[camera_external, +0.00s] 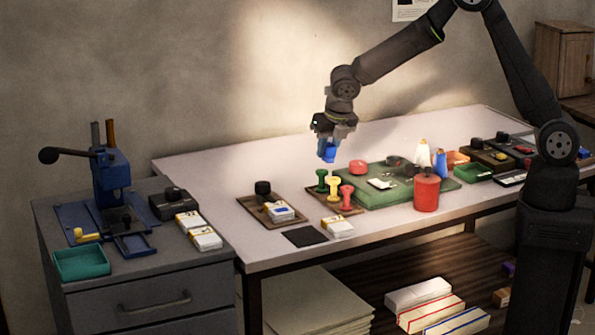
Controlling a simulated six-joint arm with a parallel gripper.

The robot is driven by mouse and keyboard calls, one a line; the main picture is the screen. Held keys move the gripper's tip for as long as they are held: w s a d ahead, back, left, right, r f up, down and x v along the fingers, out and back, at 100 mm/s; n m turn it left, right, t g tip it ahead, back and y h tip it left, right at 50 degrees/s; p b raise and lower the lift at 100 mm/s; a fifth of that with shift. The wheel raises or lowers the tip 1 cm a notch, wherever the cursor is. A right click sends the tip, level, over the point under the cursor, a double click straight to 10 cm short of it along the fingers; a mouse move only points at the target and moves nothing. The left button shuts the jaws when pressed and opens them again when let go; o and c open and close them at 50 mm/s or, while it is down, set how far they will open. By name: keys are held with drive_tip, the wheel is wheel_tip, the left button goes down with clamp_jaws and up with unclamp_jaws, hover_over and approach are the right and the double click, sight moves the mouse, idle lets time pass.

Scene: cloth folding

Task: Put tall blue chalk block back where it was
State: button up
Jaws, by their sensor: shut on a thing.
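My gripper (328,146) hangs above the back middle of the white table and is shut on a blue block (327,153). The block shows just below the fingers, apart from the table; its upper part is hidden by them. A second, upright blue object (440,165) stands toward the right of the table beside a white cone-shaped object (423,155); it is too small to tell what it is.
A green mat (372,199) carries several small items. Green, yellow and pink knobbed pieces stand on a brown board (318,200) at its left. A red canister (426,192) stands in front. The white table (215,160) is clear at back left. A blue lever press (112,180) stands on the grey cabinet.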

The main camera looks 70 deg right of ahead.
drive_tip(key=w+a+f, duration=0.1)
drive_tip(key=a+f, duration=0.1)
drive_tip(key=w+a+f, duration=0.1)
drive_tip(key=a+f, duration=0.1)
drive_tip(key=w+a+f, duration=0.1)
drive_tip(key=a+f, duration=0.2)
drive_tip(key=shift+f, duration=2)
drive_tip(key=shift+f, duration=0.15)
drive_tip(key=o, duration=1)
drive_tip(key=shift+c, duration=0.2)
